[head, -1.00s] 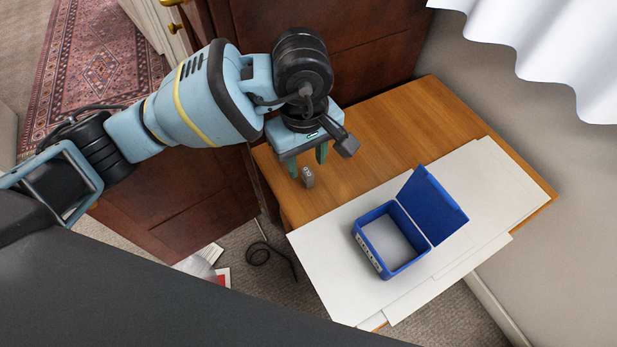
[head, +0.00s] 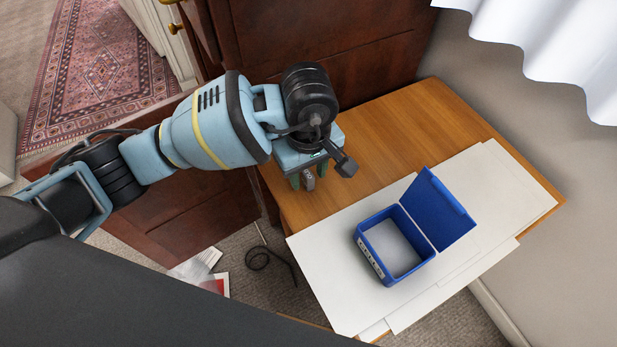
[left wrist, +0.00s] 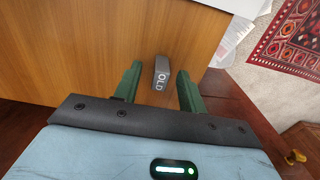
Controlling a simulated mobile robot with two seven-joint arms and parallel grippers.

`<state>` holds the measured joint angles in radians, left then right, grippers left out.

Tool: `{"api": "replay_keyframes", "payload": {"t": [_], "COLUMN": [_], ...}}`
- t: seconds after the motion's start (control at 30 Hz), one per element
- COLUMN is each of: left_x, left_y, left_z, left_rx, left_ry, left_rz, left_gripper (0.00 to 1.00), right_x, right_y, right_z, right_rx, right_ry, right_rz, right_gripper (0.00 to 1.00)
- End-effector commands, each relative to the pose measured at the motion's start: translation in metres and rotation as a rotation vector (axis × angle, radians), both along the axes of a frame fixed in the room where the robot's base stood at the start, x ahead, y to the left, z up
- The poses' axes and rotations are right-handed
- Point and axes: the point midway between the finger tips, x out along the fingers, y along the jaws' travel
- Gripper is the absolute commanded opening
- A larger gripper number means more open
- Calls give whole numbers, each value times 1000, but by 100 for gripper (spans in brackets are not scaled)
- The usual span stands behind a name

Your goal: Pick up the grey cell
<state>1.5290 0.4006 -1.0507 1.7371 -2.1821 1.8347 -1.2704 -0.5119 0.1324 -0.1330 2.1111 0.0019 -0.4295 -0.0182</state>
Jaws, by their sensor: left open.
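The grey cell (head: 308,180) is a small grey block near the left edge of the wooden table. In the left wrist view the cell (left wrist: 161,73) shows pale lettering that looks like "OLD". My left gripper (head: 302,181) points down at the cell. In the left wrist view its two green fingers (left wrist: 157,86) are open, one on each side of the cell, with gaps left and right. I cannot tell how far down the fingers reach along it. My right gripper is not in view.
An open blue box (head: 373,265) with a raised lid (head: 438,210) stands on white sheets (head: 325,275) on the wooden table (head: 400,125). A dark wooden cabinet (head: 350,30) stands behind the table. A black cable (head: 262,258) and papers lie on the carpet.

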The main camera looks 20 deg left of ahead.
Motion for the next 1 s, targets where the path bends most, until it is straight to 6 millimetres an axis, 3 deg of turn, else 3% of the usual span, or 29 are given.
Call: {"api": "replay_keyframes", "payload": {"t": [0.13, 0.4, 0.7, 1.0], "left_x": [0, 0, 0, 0], "left_y": [0, 0, 0, 0], "left_z": [-14, -15, -15, -14], "left_rx": [-1, -1, -1, -1], "left_ry": [0, -2, -2, -2], "left_rz": [1, 0, 0, 0], "left_gripper": [41, 41, 2, 0], "right_x": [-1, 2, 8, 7], "right_y": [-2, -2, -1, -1], "right_z": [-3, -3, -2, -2], "right_rx": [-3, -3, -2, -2], "right_ry": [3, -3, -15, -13], "right_rz": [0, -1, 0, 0], "right_gripper": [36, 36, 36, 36]}}
